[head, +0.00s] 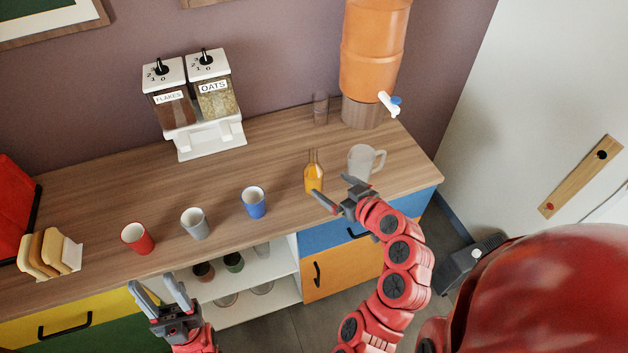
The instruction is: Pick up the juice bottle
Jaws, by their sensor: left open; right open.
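The juice bottle (314,178) is a small clear bottle with orange juice and a narrow neck. It stands upright on the wooden counter, right of the blue cup. My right gripper (331,190) is open beside the bottle, on its right and near side, with one finger reaching in front of its base. I cannot tell whether it touches the bottle. My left gripper (160,289) is open and empty at the counter's front edge, below the red cup.
A glass pitcher (364,161) stands close behind my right gripper. Blue (254,203), grey (194,223) and red (137,238) cups line the counter's front. A cereal dispenser (199,105) and an orange drink dispenser (372,60) stand at the back. The counter's middle (130,190) is clear.

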